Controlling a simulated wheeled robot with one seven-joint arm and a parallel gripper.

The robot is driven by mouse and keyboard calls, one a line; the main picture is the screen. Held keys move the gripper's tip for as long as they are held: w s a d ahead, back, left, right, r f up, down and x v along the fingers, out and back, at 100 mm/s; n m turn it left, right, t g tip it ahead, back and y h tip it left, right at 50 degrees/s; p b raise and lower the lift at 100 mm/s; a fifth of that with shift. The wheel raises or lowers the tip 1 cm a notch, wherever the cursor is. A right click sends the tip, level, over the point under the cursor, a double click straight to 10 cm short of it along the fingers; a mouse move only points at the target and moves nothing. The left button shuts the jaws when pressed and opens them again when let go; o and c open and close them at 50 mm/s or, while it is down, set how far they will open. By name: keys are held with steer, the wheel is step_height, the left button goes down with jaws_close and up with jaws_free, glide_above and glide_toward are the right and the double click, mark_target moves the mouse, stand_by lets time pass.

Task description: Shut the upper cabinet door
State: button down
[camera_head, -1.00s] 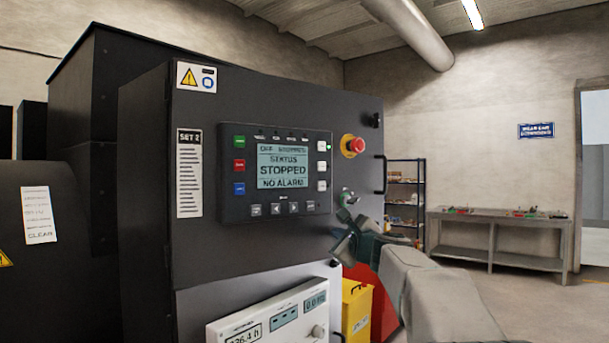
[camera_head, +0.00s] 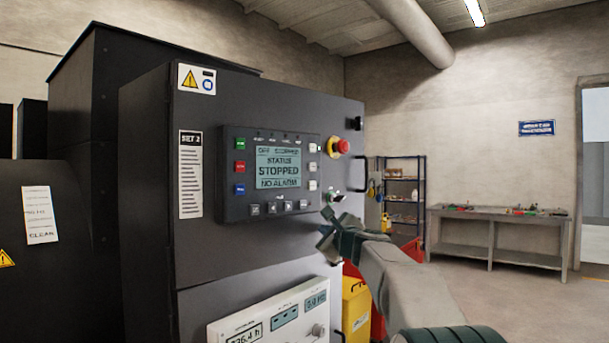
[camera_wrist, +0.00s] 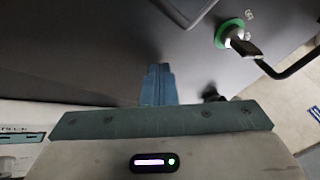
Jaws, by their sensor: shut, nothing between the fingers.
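The upper cabinet door (camera_head: 270,105) is a dark panel labelled SET 2. It carries a display unit, a red stop button and a black handle (camera_head: 359,174) at its right edge. How far it stands ajar is hard to tell. My gripper (camera_head: 326,228) is at the door's lower right, below the key switch. In the wrist view, the shut, empty fingers (camera_wrist: 158,84) point at the dark door face (camera_wrist: 95,55) and seem to touch it or nearly so. The handle (camera_wrist: 292,68) is to their right.
The key switch (camera_head: 334,196) with a green ring juts out just above my gripper. A white meter panel (camera_head: 270,316) is below the door. A yellow box (camera_head: 356,308) stands behind my arm. A shelf (camera_head: 404,195) and a workbench (camera_head: 498,235) stand farther back; the floor at right is clear.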

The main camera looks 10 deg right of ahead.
mark_target(314, 227)
steer(key=shift+w+a+p, duration=0.3)
steer(key=shift+w, duration=0.55)
steer(key=shift+w+a+p, duration=0.35)
steer(key=shift+w, duration=0.55)
steer(key=shift+w+a+p, duration=0.3)
steer(key=shift+w, duration=0.55)
steer(key=shift+f, duration=0.1)
steer(key=s+d+b, duration=0.1)
steer(key=s+b, duration=0.3)
steer(key=s, duration=0.5)
steer(key=shift+d+b, duration=0.15)
steer(key=shift+b, duration=0.15)
